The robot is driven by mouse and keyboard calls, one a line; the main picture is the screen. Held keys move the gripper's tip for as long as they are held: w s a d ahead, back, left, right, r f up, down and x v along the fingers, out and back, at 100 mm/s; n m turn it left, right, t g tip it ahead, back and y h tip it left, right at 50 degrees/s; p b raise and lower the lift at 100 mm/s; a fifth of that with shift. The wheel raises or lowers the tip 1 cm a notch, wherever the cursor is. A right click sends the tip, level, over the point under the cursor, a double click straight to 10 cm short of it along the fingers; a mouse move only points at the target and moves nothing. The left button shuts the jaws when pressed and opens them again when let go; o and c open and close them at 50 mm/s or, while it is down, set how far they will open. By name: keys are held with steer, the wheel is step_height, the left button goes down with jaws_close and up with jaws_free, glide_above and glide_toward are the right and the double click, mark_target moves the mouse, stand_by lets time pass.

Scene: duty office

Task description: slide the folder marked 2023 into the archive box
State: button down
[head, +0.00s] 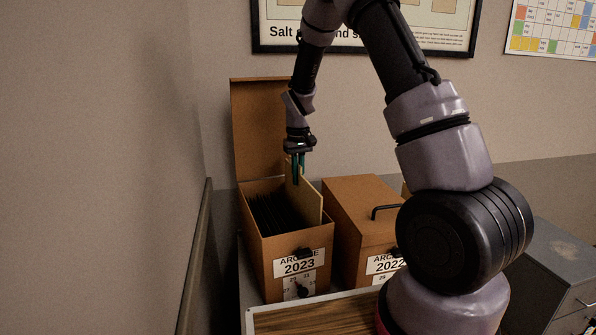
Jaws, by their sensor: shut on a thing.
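The archive box marked 2023 (256,251) is brown and stands open in the head view, its lid raised at the back. Several dark folders (266,213) stand upright in its left part. My gripper (298,176) points down over the right part of the box and is shut on a tan folder (311,203). The folder stands upright, its lower part inside the box and its upper part above the rim. Its marking is not visible, and the box wall hides its lower edge.
A closed brown box marked 2022 (347,221) with a black handle stands just right. A tray with a pale rim (252,322) lies in front. A grey cabinet (556,265) is at the right. The wall and a rail (195,255) are close on the left.

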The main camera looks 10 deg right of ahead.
mark_target(298, 191)
steer(key=shift+f, duration=4.3)
steer(key=c, duration=0.9)
jaws_free()
steer(key=shift+d, duration=0.1)
steer(key=shift+w+r, duration=0.1)
steer(key=shift+r, duration=3.45)
